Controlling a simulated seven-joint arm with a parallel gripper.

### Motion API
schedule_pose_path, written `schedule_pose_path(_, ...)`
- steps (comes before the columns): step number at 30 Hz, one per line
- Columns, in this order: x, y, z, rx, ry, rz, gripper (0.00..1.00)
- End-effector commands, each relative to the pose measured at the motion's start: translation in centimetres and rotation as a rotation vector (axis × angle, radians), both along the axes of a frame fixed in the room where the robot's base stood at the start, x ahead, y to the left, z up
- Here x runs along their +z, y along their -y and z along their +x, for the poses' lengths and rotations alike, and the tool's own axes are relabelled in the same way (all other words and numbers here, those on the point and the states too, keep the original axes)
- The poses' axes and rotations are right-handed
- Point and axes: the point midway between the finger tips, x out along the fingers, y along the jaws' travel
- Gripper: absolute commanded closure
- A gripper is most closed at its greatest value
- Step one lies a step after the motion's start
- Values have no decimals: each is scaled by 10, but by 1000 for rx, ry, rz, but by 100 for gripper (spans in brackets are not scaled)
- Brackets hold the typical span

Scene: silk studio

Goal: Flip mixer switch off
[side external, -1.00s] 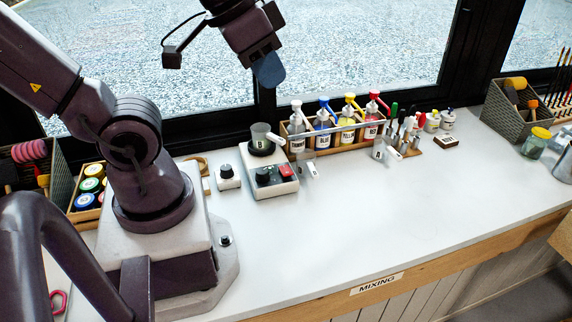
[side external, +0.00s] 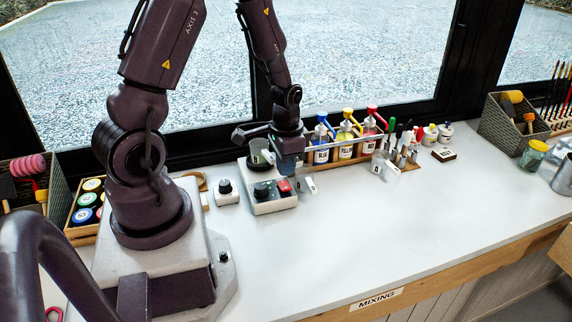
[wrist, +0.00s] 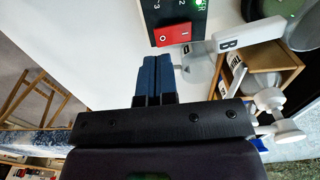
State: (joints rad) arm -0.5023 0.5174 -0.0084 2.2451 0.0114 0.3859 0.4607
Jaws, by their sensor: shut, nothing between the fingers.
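The switch also shows in the wrist view (wrist: 173,34), marked O and I, beside a lit green light (wrist: 199,3). Which side of the rocker is down, I cannot tell. My gripper (side external: 290,170) is over the mixer's panel, close to the switch. In the wrist view its blue fingers (wrist: 153,68) are shut together and empty, a small gap short of the switch.
A wooden rack of colour pump bottles (side external: 345,140) stands just right of my gripper. A small white knob box (side external: 226,193) is left of the mixer. The front counter is clear.

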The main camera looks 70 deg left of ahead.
Motion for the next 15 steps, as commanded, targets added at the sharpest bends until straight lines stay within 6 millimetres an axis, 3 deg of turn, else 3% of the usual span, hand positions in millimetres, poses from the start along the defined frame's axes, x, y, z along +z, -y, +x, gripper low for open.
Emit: schedule_pose_path(15, -35, 0, 0, -24, 6, 3, 100)
